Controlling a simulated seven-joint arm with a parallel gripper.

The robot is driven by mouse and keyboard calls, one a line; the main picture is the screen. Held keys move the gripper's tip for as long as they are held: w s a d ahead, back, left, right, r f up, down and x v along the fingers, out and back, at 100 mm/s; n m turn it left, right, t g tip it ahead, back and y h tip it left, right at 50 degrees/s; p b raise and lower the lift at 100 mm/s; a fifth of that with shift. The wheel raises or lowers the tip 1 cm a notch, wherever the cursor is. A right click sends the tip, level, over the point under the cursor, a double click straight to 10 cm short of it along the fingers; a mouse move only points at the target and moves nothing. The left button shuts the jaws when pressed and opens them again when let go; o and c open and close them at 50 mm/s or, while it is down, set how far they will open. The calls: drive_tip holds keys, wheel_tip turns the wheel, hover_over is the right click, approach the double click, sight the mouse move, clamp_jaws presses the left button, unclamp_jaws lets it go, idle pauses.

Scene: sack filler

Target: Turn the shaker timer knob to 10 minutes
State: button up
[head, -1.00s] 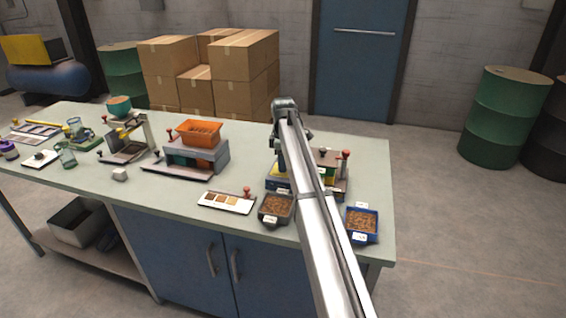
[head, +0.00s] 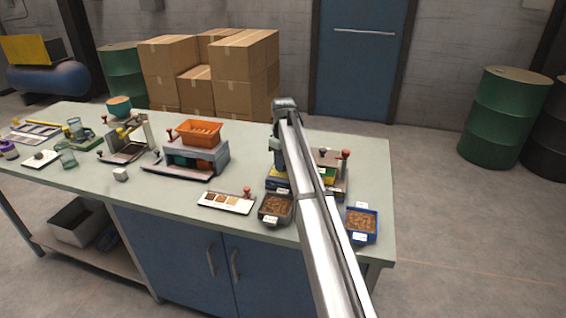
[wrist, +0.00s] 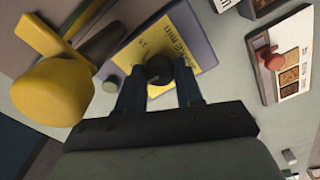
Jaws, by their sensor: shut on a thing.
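The dark round timer knob (wrist: 158,70) sits on a yellow plate (wrist: 178,45) with "SHAKE MIN" lettering, in the wrist view. My gripper (wrist: 160,80) has its two dark fingers on either side of the knob and is shut on it. The knob's pointer and most of the scale are hidden or too small to read. In the head view, the shaker unit (head: 278,184) stands at the right part of the bench, and my arm covers the knob and the fingertips.
A yellow rounded part (wrist: 48,92) lies close to the left of my gripper in the wrist view. A card of samples with a red knob (wrist: 272,60) is at the right. Dark (head: 275,222) and blue (head: 376,236) trays of brown pieces stand near the bench front.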

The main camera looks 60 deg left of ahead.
drive_tip(key=shift+m, duration=0.3)
drive_tip(key=o, duration=1)
drive_tip(key=shift+o, duration=0.2)
wheel_tip(320, 180, up, 14)
drive_tip(key=shift+f, duration=0.1)
idle(0.4)
